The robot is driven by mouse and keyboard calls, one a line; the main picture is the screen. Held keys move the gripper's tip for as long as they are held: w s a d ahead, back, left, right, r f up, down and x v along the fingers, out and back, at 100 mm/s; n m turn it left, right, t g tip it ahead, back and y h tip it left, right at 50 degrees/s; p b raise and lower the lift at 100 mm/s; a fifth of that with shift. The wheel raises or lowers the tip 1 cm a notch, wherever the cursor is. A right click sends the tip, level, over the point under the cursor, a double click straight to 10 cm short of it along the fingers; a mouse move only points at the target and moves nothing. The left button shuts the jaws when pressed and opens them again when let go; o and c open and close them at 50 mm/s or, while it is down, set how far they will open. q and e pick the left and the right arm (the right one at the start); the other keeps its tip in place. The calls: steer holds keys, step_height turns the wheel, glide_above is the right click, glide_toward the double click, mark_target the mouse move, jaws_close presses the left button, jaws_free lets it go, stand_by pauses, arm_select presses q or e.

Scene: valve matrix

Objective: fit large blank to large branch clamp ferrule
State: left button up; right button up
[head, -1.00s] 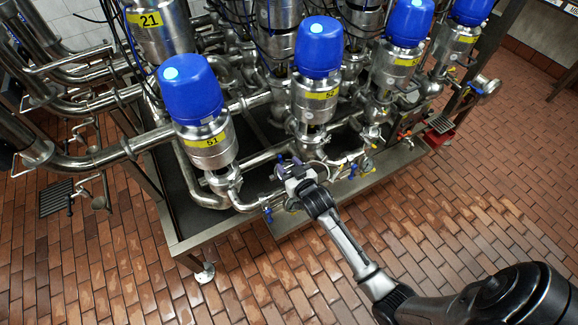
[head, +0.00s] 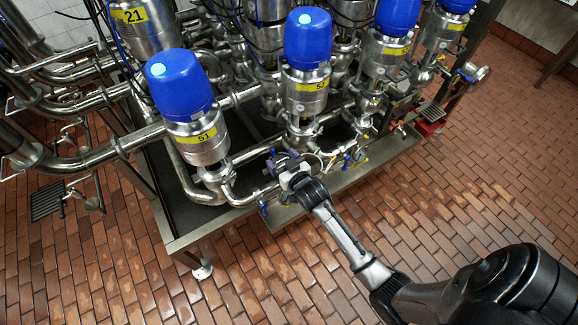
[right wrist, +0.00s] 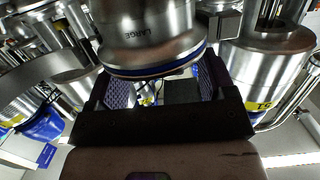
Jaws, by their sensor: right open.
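My right gripper (head: 284,163) is open at the front of the valve rack, below the blue-topped valve 52, and it also shows in the right wrist view (right wrist: 162,90). There its purple-padded fingers stand apart. A round steel part marked LARGE (right wrist: 150,30) with a dark blue ring at its rim lies close in front of and partly between the fingers. I cannot tell whether this is the blank or the branch ferrule, or whether the two touch. A squared steel lug (right wrist: 224,25) stands beside it. In the head view the gripper hides these parts. My left gripper is out of view.
Valve 51 (head: 195,140) stands left of the gripper and valve 52 (head: 305,90) stands behind it. Pipes (head: 250,185) and small blue-handled valves (head: 263,209) crowd around it. The rack's steel edge (head: 215,230) runs along the front. The brick floor (head: 450,190) is clear.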

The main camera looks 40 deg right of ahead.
steer(key=p+v, duration=0.2)
steer(key=v, duration=1.1)
steer(key=shift+s+a, duration=0.15)
steer(key=shift+s, duration=0.15)
steer(key=shift+r, duration=0.1)
